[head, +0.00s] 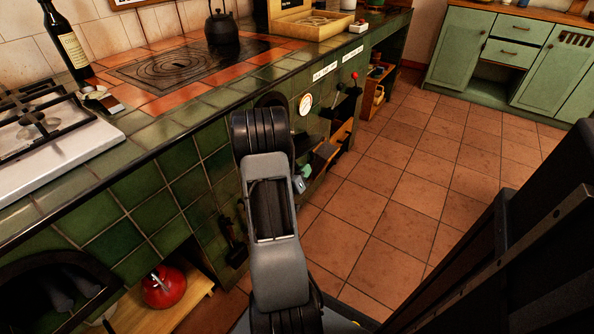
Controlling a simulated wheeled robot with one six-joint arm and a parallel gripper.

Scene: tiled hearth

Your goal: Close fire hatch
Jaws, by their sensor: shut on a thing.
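My arm rises from the bottom centre and bends in front of the green-tiled hearth front (160,190). My gripper cannot be made out; it seems hidden behind my own arm links. The fire hatch cannot be clearly identified. Part of a dark rounded opening or plate (270,100) shows just above my arm, left of a round white gauge (305,104). Most of the hearth front there is covered by my arm, so I cannot tell how far the hatch stands open. A black metal fitting (234,243) shows low on the front, left of my arm.
A black kettle (221,27) stands by the cooking plate (170,65). A dark bottle (66,42) stands beside the white gas hob (45,135). A red-knobbed lever (354,76) juts from the hearth front. A red object (165,287) sits in the lower niche. The tiled floor (410,180) is clear to the right.

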